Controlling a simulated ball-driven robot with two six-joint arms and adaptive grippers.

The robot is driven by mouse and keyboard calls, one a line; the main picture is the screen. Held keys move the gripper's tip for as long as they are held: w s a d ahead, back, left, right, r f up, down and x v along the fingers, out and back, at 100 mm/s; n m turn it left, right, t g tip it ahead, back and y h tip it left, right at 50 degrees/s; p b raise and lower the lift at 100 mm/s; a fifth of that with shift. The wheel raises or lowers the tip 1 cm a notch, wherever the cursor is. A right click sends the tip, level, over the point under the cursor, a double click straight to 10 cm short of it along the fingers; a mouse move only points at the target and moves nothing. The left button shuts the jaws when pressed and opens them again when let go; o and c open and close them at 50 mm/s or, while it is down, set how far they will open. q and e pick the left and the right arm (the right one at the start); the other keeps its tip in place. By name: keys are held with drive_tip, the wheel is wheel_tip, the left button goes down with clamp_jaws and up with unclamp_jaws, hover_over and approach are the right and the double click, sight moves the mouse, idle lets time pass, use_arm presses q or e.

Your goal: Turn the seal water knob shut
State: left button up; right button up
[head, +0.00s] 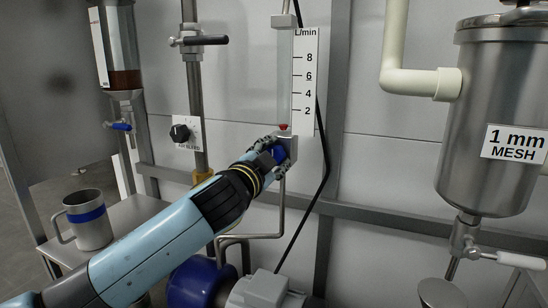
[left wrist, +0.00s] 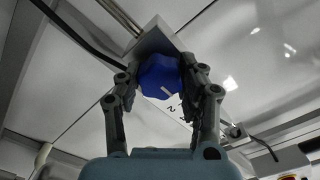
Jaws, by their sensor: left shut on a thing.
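The blue seal water knob (head: 279,154) sits at the foot of the flow meter (head: 284,75). My left gripper (head: 271,149) reaches it from the lower left and is shut on it. In the left wrist view the blue knob (left wrist: 158,78) is between the two fingers of my left gripper (left wrist: 164,76), with a white pointer line on its face. The red float (head: 284,127) is low in the tube, below the 2 mark of the L/min scale (head: 304,80). Part of the knob is hidden by the fingers in the head view. My right gripper is not in view.
A black knob (head: 181,132) on a white plate and a pipe valve with a dark handle (head: 205,40) are to the left. A steel mug (head: 88,220) stands on a shelf at the lower left. A steel strainer (head: 495,120) is at the right. A black cable (head: 322,170) hangs just right of the meter.

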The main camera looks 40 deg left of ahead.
use_arm(q)
drive_tip(key=shift+f, duration=0.15)
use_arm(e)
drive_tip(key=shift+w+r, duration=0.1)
use_arm(q)
drive_tip(key=o, duration=1.2)
drive_tip(key=shift+c, duration=0.2)
drive_tip(key=shift+s, duration=0.2)
drive_tip(key=v, duration=1.1)
drive_tip(key=shift+s, duration=0.3)
